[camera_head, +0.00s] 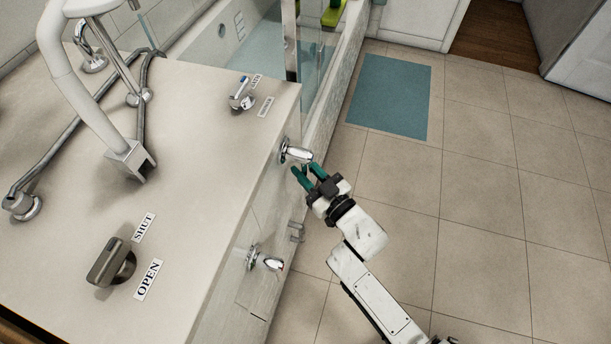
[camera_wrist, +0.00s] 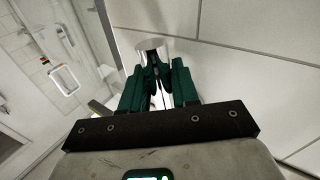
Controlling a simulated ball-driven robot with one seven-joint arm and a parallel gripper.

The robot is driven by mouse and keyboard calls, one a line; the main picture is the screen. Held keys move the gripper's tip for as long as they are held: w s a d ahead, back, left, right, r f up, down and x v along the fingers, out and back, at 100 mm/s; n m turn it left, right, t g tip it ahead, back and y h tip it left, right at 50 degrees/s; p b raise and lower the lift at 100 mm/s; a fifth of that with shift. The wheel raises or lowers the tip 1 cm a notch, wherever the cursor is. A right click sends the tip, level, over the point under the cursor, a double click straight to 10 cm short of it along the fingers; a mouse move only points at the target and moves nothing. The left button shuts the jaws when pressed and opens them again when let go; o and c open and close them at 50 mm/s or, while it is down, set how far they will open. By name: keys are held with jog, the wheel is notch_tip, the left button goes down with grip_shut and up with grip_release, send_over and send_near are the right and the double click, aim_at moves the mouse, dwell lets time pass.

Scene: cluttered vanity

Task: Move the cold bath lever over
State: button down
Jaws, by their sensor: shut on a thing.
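Two chrome levers stick out from the side face of the vanity counter. The far lever (camera_head: 297,153) is at my gripper (camera_head: 308,170); the near lever (camera_head: 267,260) is free. No hot or cold mark on either can be read. My gripper has green fingers, closed on the far lever, at its outer end. In the wrist view, a chrome piece (camera_wrist: 151,46) shows between the fingers of my gripper (camera_wrist: 157,78), and the fingers hide part of it.
On the counter top (camera_head: 190,120) stand a diverter knob (camera_head: 241,97) with labels, a brown handle (camera_head: 112,262) between SHUT and OPEN labels, and a white spout (camera_head: 80,95). A bathtub (camera_head: 262,50) lies behind. The tiled floor at right is clear, with a blue mat (camera_head: 390,95).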

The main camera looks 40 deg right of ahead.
jog(key=n+b, duration=0.1)
jog(key=b, duration=0.1)
jog(key=w+d+n+t+b, duration=0.1)
jog(key=shift+d+f+b, duration=0.2)
jog(key=shift+b, duration=0.2)
jog(key=w+d+r+n+t+y+b, duration=0.2)
jog(key=r+n+y+b, duration=0.3)
jog(key=n, duration=0.9)
jog(key=shift+w+d+y+b, duration=0.25)
jog(key=shift+d+y+b, duration=0.45)
jog(key=shift+y+b, duration=1.3)
jog(key=shift+r+h+b, duration=0.1)
jog(key=shift+h+b, duration=0.2)
jog(key=shift+b, duration=0.05)
jog(key=c, duration=1)
grip_release()
